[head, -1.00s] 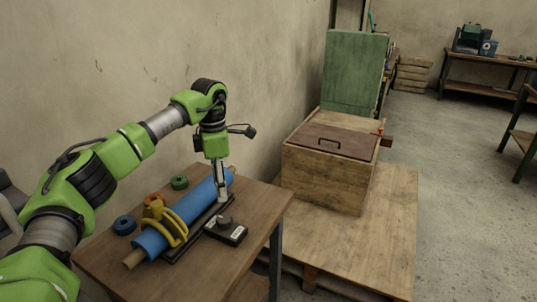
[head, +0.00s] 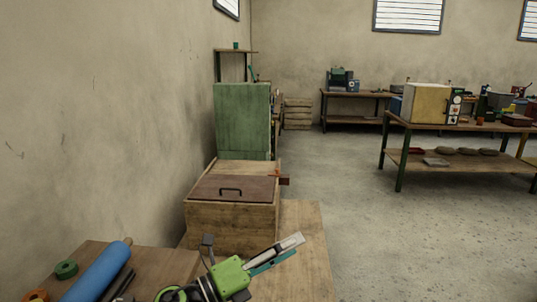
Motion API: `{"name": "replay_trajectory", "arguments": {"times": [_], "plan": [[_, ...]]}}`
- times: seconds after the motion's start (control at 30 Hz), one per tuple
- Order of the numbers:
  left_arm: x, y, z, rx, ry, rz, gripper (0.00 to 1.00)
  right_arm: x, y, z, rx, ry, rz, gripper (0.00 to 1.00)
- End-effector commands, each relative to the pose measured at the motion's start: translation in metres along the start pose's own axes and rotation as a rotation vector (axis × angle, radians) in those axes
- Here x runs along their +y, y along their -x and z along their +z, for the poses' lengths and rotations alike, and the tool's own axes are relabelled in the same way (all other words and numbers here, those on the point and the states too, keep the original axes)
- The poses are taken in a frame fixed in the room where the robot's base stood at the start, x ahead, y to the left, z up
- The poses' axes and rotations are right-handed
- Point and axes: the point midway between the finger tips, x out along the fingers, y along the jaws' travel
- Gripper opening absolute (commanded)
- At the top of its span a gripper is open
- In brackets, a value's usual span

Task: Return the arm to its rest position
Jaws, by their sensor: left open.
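My left arm comes in at the bottom of the head view. Its green wrist carries the left gripper (head: 284,250), which points right and up, past the table's right edge and in front of the wooden crate. Its jaws are open, with nothing seen between them. The blue roll (head: 98,272) lies on the wooden table (head: 165,262) at the lower left, partly cut off by the frame. My right gripper is not in view.
A wooden crate (head: 232,224) with a brown handled lid stands on a wooden platform (head: 306,235). A green cabinet (head: 242,120) is behind it. A green tape roll (head: 66,269) lies beside the blue roll. Open concrete floor (head: 400,240) lies to the right.

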Motion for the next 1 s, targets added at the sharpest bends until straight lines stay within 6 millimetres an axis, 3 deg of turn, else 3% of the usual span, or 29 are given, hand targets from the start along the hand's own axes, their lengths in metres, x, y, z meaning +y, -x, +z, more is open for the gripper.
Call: {"name": "replay_trajectory", "arguments": {"times": [0.07, 0.17, 0.27, 0.33, 0.47, 0.6, 0.8, 1.0], "plan": [[-0.002, 0.014, 0.017, -0.208, 0.22, -0.013, 0.49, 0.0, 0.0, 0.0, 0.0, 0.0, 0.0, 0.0], [0.016, 0.048, 0.039, -0.463, 0.495, 0.01, 0.49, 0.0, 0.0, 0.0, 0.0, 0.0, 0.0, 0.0], [0.051, 0.099, 0.045, -0.712, 0.772, 0.073, 0.49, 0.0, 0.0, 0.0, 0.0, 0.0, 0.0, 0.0], [0.081, 0.14, 0.035, -0.879, 0.965, 0.138, 0.49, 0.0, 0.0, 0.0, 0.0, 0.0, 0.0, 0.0], [0.128, 0.216, -0.01, -1.146, 1.278, 0.287, 0.49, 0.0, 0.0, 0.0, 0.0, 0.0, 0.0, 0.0], [0.154, 0.289, -0.081, -1.38, 1.552, 0.472, 0.49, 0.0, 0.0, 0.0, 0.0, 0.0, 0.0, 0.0], [0.152, 0.354, -0.165, -1.586, 1.788, 0.691, 0.49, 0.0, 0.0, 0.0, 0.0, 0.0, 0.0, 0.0], [0.134, 0.395, -0.226, -1.714, 1.929, 0.869, 0.49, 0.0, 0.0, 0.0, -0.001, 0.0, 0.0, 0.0]]}}
